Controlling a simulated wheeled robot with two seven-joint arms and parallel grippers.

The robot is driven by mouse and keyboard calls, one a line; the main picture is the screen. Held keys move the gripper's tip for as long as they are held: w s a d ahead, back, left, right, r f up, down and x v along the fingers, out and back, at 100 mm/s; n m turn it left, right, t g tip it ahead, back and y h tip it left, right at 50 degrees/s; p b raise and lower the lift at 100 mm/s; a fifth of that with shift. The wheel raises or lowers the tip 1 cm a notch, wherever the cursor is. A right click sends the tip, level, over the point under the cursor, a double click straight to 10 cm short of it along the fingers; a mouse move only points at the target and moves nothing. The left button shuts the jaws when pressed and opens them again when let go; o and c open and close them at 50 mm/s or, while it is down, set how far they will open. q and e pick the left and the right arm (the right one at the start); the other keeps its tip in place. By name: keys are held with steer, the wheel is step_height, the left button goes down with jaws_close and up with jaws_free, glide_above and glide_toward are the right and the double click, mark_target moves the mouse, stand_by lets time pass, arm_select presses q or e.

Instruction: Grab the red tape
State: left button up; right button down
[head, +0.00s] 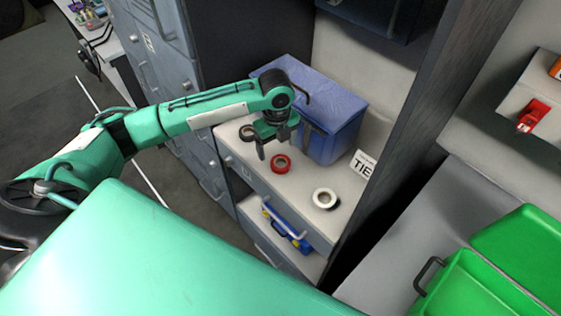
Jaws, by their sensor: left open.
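The red tape (281,163) is a small ring lying flat on a light grey counter (300,187). My left gripper (277,149) hangs over the counter with its fingers pointing down, close to the red tape in the picture. It is open, and no object shows between its fingers. Whether a finger touches the tape cannot be told from this view. My right gripper is not in view.
A blue box (335,110) stands behind. A TIE sign (363,165) is beside it. Lockers (160,65) stand at left, a green crate (480,285) at lower right.

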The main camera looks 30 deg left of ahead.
mark_target(280, 166)
arm_select(q)
steer(key=shift+f, duration=0.55)
steer(key=f+p, duration=0.1)
steer(key=f, duration=0.1)
steer(key=d+f+p, duration=0.1)
steer(key=f, duration=0.1)
steer(key=shift+w+f, duration=0.1)
steer(key=shift+f, duration=0.5)
steer(key=shift+c, duration=0.4)
steer(key=c, duration=1)
